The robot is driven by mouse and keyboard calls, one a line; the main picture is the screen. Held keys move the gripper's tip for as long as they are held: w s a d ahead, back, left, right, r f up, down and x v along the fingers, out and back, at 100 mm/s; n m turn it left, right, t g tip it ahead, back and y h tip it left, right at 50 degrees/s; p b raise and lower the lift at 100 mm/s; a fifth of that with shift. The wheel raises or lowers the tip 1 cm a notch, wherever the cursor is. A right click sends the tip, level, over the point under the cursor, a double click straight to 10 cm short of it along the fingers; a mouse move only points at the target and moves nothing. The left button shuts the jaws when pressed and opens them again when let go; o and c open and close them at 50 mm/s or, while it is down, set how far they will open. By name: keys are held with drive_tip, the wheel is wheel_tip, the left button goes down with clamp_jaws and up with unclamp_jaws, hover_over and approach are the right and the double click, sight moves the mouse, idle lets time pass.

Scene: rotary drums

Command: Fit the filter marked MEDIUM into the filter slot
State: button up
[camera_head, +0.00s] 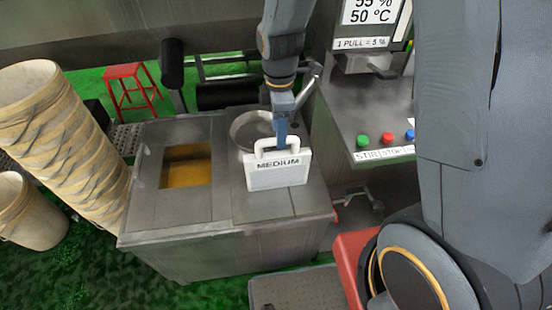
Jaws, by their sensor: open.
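The white filter marked MEDIUM (277,176) stands upright, label facing me, at the top of the steel cabinet (190,236), in front of a round metal basin (243,127). Its lower edge meets the cabinet top near the front; I cannot tell whether it sits in a slot or only on the surface. My gripper (281,143) points down at the filter's handle, open. The fingertips overlap the handle in the picture, and the gap between them is too small to make out. No empty filter slot can be made out.
A square opening with amber liquid (187,167) is left of the filter. A control panel with coloured buttons (386,137) stands at the right. Stacked buckets (62,130) lean at the left, and a red stool (130,88) is behind. My arm covers the right side.

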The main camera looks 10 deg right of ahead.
sight(277, 155)
drive_tip(key=shift+w+f+b, duration=0.35)
drive_tip(key=shift+f+b, duration=0.2)
drive_tip(key=shift+b, duration=0.05)
drive_tip(key=shift+s+f+b, duration=0.1)
drive_tip(key=shift+f+b, duration=0.15)
drive_tip(key=shift+b, duration=0.1)
drive_tip(key=f+b, duration=0.1)
drive_tip(key=w+f+b, duration=0.1)
drive_tip(key=f+b, duration=0.1)
drive_tip(key=shift+a+f+p, duration=0.15)
drive_tip(key=shift+f+p, duration=1.3)
drive_tip(key=shift+f, duration=2.45)
clamp_jaws()
